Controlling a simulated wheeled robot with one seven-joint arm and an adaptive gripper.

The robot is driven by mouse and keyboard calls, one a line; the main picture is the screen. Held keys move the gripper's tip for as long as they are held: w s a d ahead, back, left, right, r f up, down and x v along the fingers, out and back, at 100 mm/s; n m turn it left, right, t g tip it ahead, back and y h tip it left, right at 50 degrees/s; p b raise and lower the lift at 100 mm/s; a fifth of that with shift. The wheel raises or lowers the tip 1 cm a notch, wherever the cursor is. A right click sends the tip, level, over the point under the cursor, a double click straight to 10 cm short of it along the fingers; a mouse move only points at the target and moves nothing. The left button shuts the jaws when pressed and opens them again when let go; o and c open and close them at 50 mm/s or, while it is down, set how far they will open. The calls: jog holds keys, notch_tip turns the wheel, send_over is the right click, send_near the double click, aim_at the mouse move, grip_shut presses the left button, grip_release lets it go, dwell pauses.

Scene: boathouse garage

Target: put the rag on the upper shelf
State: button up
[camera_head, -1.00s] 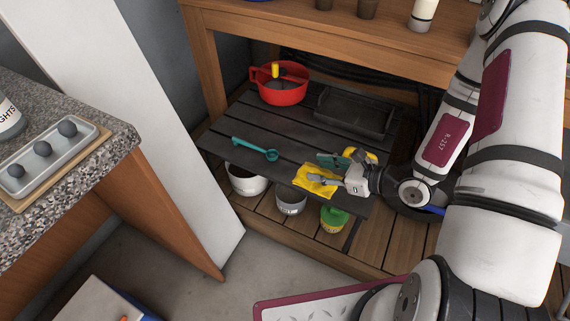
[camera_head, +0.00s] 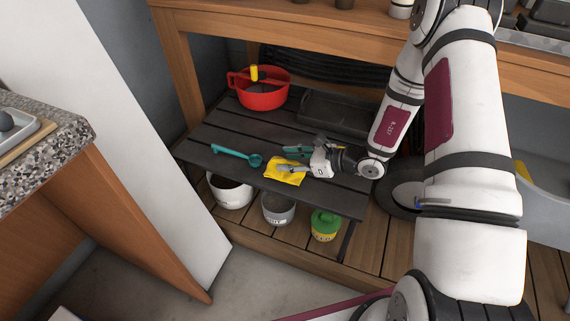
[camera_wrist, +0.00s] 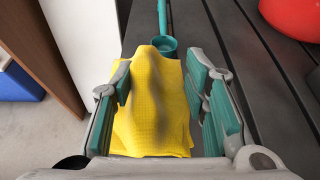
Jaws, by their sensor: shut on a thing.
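The yellow rag (camera_head: 284,174) is held in my gripper (camera_head: 296,162) at the front part of a dark slatted shelf (camera_head: 222,135). In the wrist view the rag (camera_wrist: 152,105) fills the space between the teal-padded fingers of my gripper (camera_wrist: 158,75), and its far end is near the bowl of a teal scoop (camera_wrist: 166,46). The scoop (camera_head: 230,151) lies on the shelf just left of the rag. I cannot tell whether the rag touches the shelf. The dark shelf is above a wooden slatted lower level (camera_head: 287,241).
A red pot (camera_head: 263,96) and a black tray (camera_head: 333,114) stand at the back of the shelf. A white pot (camera_head: 229,192), a grey pot (camera_head: 277,209) and a green-lidded tin (camera_head: 325,224) stand below. A wooden bench top (camera_head: 270,20) overhangs the shelf. The shelf's left part is fairly clear.

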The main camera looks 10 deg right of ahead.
aim_at(285, 161)
jog(key=shift+w+a+f+b, duration=0.1)
jog(key=shift+w+b, duration=0.05)
jog(key=shift+w, duration=0.6)
jog(key=shift+w+a+f+b, duration=0.1)
jog(key=shift+w+b, duration=0.05)
jog(key=shift+w, duration=0.55)
jog(key=shift+w+f+b, duration=0.2)
jog(key=shift+f+b, duration=0.75)
jog(key=shift+f, duration=0.75)
jog(key=shift+f, duration=0.2)
jog(key=o, duration=1.3)
jog(key=shift+c, duration=0.2)
jog(key=shift+r, duration=0.1)
jog(key=shift+r, duration=0.15)
jog(key=p+v, duration=0.3)
jog(key=v, duration=0.9)
